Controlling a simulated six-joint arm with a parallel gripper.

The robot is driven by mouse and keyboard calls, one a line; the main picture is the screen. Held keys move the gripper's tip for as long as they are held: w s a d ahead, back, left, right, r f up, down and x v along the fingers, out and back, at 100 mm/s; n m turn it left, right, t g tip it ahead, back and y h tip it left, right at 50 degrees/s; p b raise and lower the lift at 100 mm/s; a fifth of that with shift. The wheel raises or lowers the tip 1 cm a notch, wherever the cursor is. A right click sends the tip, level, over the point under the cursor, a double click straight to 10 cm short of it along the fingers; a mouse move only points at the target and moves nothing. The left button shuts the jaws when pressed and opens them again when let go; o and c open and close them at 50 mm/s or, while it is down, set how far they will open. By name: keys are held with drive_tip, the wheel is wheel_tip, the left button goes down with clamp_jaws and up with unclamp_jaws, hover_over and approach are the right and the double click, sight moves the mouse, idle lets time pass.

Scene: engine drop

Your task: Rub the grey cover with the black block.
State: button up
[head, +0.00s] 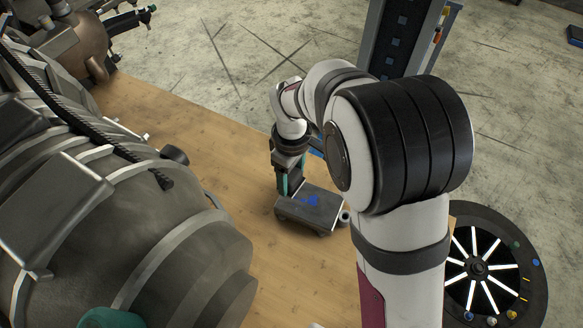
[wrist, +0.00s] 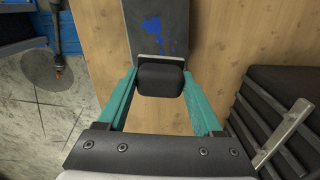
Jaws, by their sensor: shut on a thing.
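The grey cover (head: 300,211) is a flat dark plate with blue marks on top, lying on the wooden table. In the wrist view the cover (wrist: 139,38) runs up from the block, with the blue marks beyond it. My gripper (wrist: 160,84) has teal fingers shut on the sides of the black block (wrist: 160,81). In the head view my gripper (head: 288,187) points down at the far left edge of the cover. The block is hard to make out there. I cannot tell whether the block touches the cover.
A large grey engine (head: 150,235) fills the left of the head view and the right of the wrist view. A round dark fixture with white spokes (head: 478,268) stands at right. The wooden table (head: 200,130) is bare between engine and cover.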

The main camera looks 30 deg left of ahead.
wheel_tip(320, 180, down, 4)
drive_tip(key=shift+f, duration=0.15)
drive_tip(key=shift+d, duration=0.3)
drive_tip(key=shift+w+d+f, duration=0.1)
drive_tip(key=shift+d+f, duration=0.1)
drive_tip(key=shift+d, duration=0.55)
drive_tip(key=shift+w+d, duration=0.15)
drive_tip(key=shift+d, duration=2.1)
drive_tip(key=shift+s+a, duration=0.15)
drive_tip(key=shift+a, duration=1.45)
drive_tip(key=shift+s+a, duration=0.1)
drive_tip(key=shift+a, duration=1.45)
drive_tip(key=shift+w+a, duration=0.15)
drive_tip(key=shift+w+d, duration=0.2)
drive_tip(key=shift+d, duration=2.9)
drive_tip(key=shift+s+a, duration=0.15)
drive_tip(key=shift+a, duration=1.45)
drive_tip(key=shift+s+a, duration=0.1)
drive_tip(key=shift+a, duration=1.5)
drive_tip(key=shift+d+r, duration=0.1)
drive_tip(key=shift+r, duration=3.95)
